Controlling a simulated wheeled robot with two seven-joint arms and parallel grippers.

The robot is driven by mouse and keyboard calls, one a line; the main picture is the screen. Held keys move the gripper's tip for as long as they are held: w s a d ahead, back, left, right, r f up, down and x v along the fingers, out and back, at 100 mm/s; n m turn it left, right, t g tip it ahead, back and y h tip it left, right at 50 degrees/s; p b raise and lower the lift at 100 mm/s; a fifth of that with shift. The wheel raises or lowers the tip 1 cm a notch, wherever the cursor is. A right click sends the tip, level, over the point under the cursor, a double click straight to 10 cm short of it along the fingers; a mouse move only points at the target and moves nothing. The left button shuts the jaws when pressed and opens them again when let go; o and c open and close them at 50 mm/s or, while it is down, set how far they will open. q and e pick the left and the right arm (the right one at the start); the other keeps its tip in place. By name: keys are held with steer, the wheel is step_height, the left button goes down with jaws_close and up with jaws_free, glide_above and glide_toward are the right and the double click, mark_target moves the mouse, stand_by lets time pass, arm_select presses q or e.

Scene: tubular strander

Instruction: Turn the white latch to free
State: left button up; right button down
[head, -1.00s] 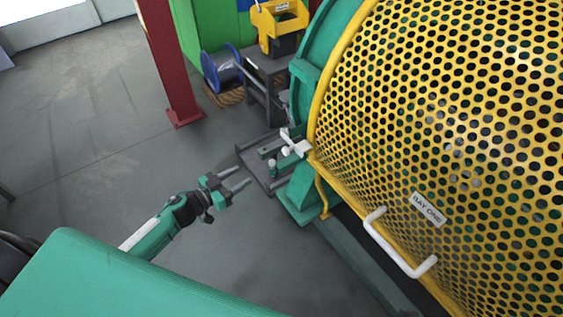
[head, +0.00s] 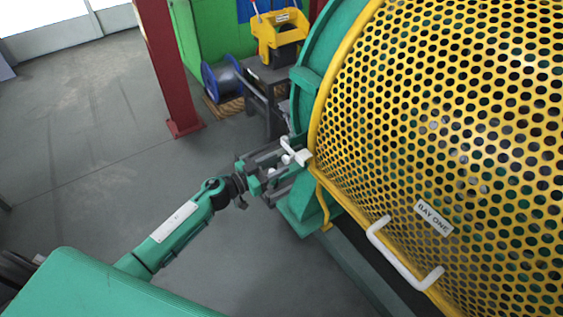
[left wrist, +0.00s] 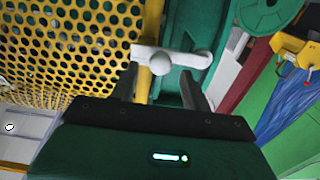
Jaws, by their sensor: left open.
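The white latch (head: 295,153) sits at the left edge of the yellow perforated guard, by the green frame. In the left wrist view the latch (left wrist: 172,56) lies roughly crosswise, just beyond and between the fingertips. My left gripper (head: 284,160) is open, with its fingers reaching toward the latch in the head view. In the left wrist view the gripper (left wrist: 160,82) has one finger on each side of the latch's lower knob. I cannot tell whether a finger touches it. My right gripper is not in view.
The yellow guard (head: 440,130) with a white handle (head: 403,255) and a "BAY ONE" label fills the right side. A red post (head: 168,65), a blue spool (head: 222,80) and a yellow box (head: 280,35) stand behind. The floor at left is clear.

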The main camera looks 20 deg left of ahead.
mark_target(287, 155)
arm_select(q)
steer(key=shift+x, duration=1.35)
steer(key=shift+c, duration=0.5)
jaws_close()
steer(key=shift+r, duration=0.15)
